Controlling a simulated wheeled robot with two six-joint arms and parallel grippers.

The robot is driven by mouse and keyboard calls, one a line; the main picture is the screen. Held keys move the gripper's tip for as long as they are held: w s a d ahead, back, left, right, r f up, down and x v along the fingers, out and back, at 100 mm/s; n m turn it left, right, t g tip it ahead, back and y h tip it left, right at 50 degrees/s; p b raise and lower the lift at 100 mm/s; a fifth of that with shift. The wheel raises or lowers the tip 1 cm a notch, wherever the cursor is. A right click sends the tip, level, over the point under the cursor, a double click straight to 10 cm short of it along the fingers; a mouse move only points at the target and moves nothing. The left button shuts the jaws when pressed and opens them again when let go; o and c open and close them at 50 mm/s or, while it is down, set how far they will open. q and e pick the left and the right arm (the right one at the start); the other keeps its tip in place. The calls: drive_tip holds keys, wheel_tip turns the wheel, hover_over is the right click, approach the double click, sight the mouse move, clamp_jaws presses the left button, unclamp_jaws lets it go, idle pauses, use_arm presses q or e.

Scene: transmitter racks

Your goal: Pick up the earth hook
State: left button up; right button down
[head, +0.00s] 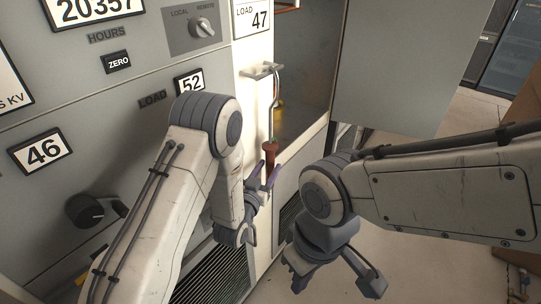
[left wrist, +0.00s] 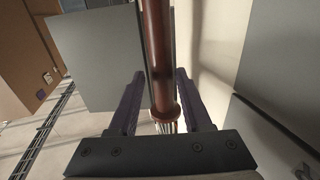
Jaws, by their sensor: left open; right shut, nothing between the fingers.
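The earth hook hangs upright on the front edge of the rack in the head view, its reddish-brown handle (head: 269,157) below a thin metal rod. My left gripper (head: 264,178) is open at the handle, with its purple-grey fingers on either side of it. In the left wrist view the brown handle (left wrist: 157,55) runs down between the open fingers (left wrist: 158,100), with a flange low between them. I cannot tell whether either finger touches it. My right gripper (head: 335,275) is shut and empty, low in the head view, apart from the hook.
A metal bracket (head: 262,70) juts out at the top of the hook. The grey rack panel (head: 140,90) with dials and number plates stands at left. An open grey door (head: 395,65) is behind at right. Floor (head: 430,275) shows at lower right.

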use_arm(q)
drive_tip(key=x, duration=0.1)
drive_tip(key=p+x, duration=0.1)
drive_tip(key=x, duration=0.3)
drive_tip(key=shift+a+r+p, duration=0.15)
drive_tip(key=shift+r+p, duration=0.15)
drive_tip(key=shift+p, duration=0.05)
drive_tip(key=shift+w+f, duration=0.1)
drive_tip(key=shift+w, duration=0.25)
clamp_jaws()
